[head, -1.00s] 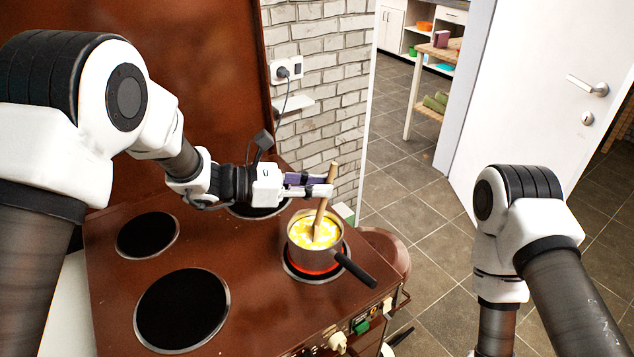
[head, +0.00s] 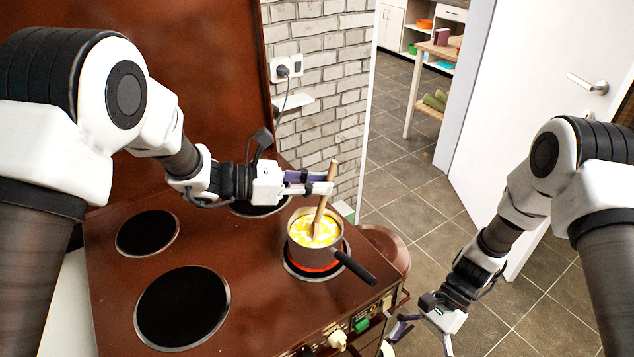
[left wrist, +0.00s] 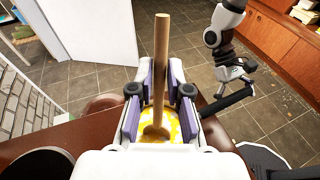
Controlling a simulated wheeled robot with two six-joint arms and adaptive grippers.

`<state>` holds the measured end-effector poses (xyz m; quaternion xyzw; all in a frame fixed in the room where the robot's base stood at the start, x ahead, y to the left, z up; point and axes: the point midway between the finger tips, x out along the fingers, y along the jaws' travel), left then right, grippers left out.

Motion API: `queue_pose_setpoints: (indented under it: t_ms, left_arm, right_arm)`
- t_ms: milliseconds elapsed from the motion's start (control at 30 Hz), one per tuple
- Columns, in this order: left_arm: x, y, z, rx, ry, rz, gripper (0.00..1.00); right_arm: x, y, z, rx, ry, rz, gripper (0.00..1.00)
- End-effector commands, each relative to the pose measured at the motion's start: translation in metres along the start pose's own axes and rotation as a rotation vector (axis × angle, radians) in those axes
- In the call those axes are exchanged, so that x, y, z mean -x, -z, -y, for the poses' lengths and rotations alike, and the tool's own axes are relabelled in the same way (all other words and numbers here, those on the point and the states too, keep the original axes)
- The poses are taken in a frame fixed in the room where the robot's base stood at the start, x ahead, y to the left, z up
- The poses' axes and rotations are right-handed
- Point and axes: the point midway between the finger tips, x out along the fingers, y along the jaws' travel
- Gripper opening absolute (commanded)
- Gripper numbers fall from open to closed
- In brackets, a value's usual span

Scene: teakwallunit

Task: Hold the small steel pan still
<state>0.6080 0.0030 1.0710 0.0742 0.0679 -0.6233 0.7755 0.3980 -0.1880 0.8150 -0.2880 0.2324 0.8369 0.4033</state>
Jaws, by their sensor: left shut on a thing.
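The small steel pan (head: 312,257) stands upright on a glowing red burner at the right of the stove. Yellow food with pale bits is in it. Its black handle (head: 355,267) points to the lower right; the handle also shows in the left wrist view (left wrist: 227,102). My left gripper (head: 322,188) is above the pan, shut on a wooden spoon (head: 323,205) whose lower end is in the food. The spoon stands between the fingers in the left wrist view (left wrist: 161,70). My right gripper (head: 423,334) is open and empty, beyond the stove's front edge, lower right of the pan handle and apart from it.
The brown stove top (head: 235,250) has several dark burners, all bare except the pan's. Knobs (head: 338,340) line its front edge. A brick wall (head: 320,110) with a socket stands behind. A round brown seat (head: 385,250) is close beside the stove. Tiled floor lies open to the right.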

Motion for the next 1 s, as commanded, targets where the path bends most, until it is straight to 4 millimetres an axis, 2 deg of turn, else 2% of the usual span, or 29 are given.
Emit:
queue_pose_setpoints:
  t_ms: [33,100,167,200,333,400,500,667,1000]
  left_arm:
    - [0.000,0.000,0.000,0.000,0.000,0.000,0.00]
    - [0.000,0.000,0.000,0.000,0.000,0.000,0.00]
    - [0.000,0.000,0.000,0.000,0.000,0.000,0.00]
    - [0.000,0.000,0.000,0.000,0.000,0.000,0.00]
    - [0.000,0.000,0.000,0.000,0.000,0.000,0.00]
    - [0.000,0.000,0.000,0.000,0.000,0.000,0.00]
    - [0.000,0.000,0.000,0.000,0.000,0.000,0.00]
    - [0.000,0.000,0.000,0.000,0.000,0.000,0.00]
    - [0.000,0.000,0.000,0.000,0.000,0.000,0.00]
  right_arm:
    - [0.019,-0.015,0.015,-0.017,0.032,0.073,1.00]
    - [0.047,-0.040,0.033,-0.037,0.065,0.192,1.00]
    - [0.072,-0.060,0.048,-0.046,0.105,0.301,1.00]
    - [0.082,-0.068,0.062,-0.057,0.170,0.390,1.00]
    - [0.100,-0.065,0.107,-0.096,0.429,0.571,1.00]
    - [0.111,-0.061,0.123,-0.105,0.529,0.625,1.00]
    - [0.120,-0.057,0.134,-0.111,0.612,0.664,1.00]
    - [0.117,-0.061,0.142,-0.113,0.632,0.674,1.00]
    - [0.081,-0.092,0.174,-0.113,0.628,0.670,1.00]
